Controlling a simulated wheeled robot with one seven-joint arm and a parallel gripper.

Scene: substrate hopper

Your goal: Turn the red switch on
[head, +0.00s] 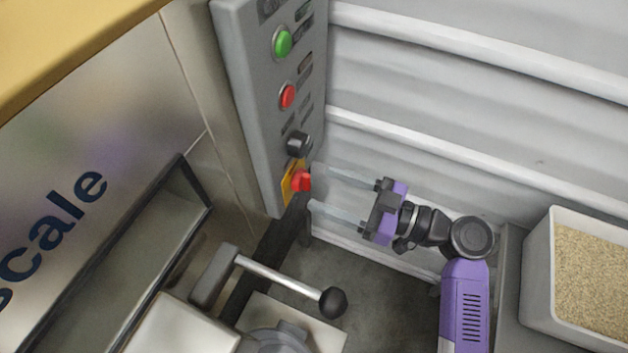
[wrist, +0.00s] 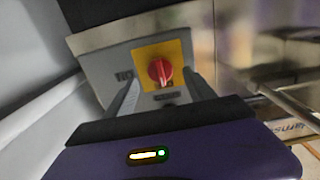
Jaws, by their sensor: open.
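The red switch (head: 302,181) is a rotary knob on a yellow plate at the bottom of the grey control panel (head: 262,110). In the wrist view the red knob (wrist: 159,71) sits on its yellow plate (wrist: 180,52), straight ahead between my fingers. My gripper (head: 312,186) is open and level with the knob, its two pale fingers on either side of it in the picture. In the wrist view my gripper (wrist: 160,92) shows a wide empty gap. I cannot tell whether a finger touches the knob.
Above the switch are a black knob (head: 298,144), a red button (head: 287,96) and a green button (head: 283,42). A lever with a black ball (head: 333,302) sticks out below. A white bin of grain (head: 540,280) stands at right. A ribbed wall (head: 450,110) is behind.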

